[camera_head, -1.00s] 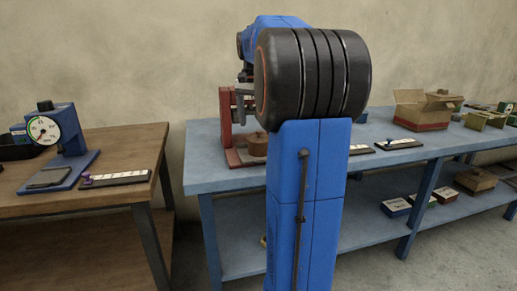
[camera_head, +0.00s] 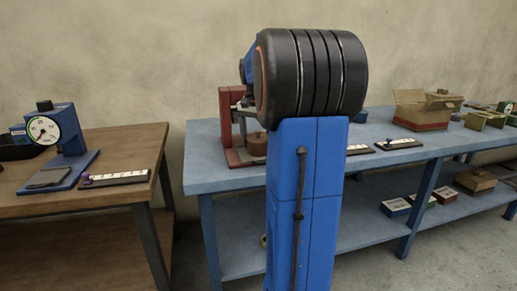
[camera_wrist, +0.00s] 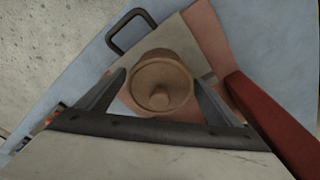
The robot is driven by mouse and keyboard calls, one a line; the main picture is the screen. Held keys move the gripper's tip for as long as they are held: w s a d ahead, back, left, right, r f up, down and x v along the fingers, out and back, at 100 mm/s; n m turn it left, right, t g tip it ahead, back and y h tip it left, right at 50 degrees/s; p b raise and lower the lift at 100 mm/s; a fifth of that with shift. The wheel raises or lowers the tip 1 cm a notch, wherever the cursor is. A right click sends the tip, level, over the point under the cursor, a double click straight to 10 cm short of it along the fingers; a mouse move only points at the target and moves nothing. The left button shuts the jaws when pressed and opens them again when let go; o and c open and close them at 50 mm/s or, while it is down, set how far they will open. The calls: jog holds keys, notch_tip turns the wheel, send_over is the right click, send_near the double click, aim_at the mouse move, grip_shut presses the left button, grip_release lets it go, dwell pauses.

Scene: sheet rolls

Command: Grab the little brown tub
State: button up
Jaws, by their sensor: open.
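The little brown tub (camera_wrist: 160,82) is round, with a lid and a small knob. In the head view the tub (camera_head: 257,144) sits on the red stand's base on the blue table, partly hidden by my arm. In the wrist view my gripper (camera_wrist: 160,84) is open, with one finger on each side of the tub, seen from above. I cannot tell whether the fingers touch it. In the head view my gripper is mostly hidden behind my arm.
The red stand (camera_head: 226,126) has an upright post close beside the tub; its red bar (camera_wrist: 268,120) runs along the right in the wrist view. A dark handle (camera_wrist: 131,30) lies at upper left. A cardboard box (camera_head: 422,110) stands farther right on the blue table (camera_head: 205,172).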

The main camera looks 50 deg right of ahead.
jog(key=c, duration=0.9)
jog(key=shift+r, duration=0.1)
